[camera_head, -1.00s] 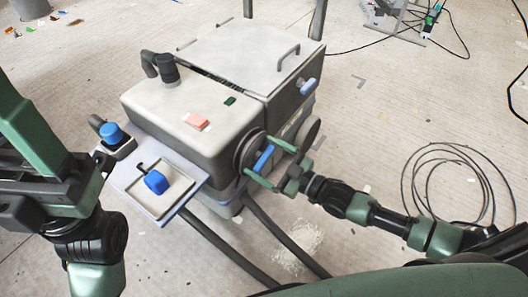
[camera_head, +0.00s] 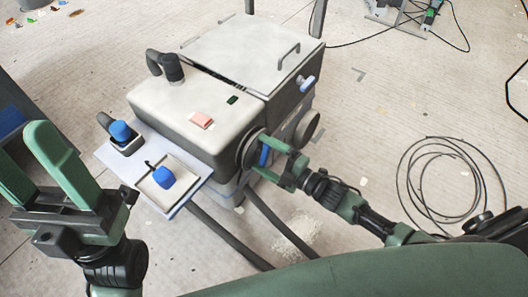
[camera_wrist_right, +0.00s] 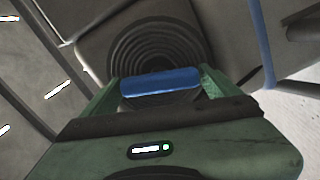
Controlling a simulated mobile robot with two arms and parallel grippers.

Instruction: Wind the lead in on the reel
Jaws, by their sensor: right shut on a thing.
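The reel (camera_head: 248,150) is a dark ringed disc on the near side of a grey-white machine; its rings show in the right wrist view (camera_wrist_right: 155,45). My right gripper (camera_head: 273,158) is shut on the reel's blue handle (camera_head: 265,154), which spans between the green fingers in the wrist view (camera_wrist_right: 160,82). A thin black lead (camera_head: 375,39) runs along the floor from behind the machine to a stand at the back. My left gripper (camera_head: 27,150) is open and empty at the left, apart from the machine.
Loose black cable loops (camera_head: 440,190) lie on the floor at the right. The machine (camera_head: 190,110) has a side shelf (camera_head: 190,195) with blue-topped items. Thick dark hoses (camera_head: 225,235) run from below it. Scraps (camera_head: 75,13) lie at the back left.

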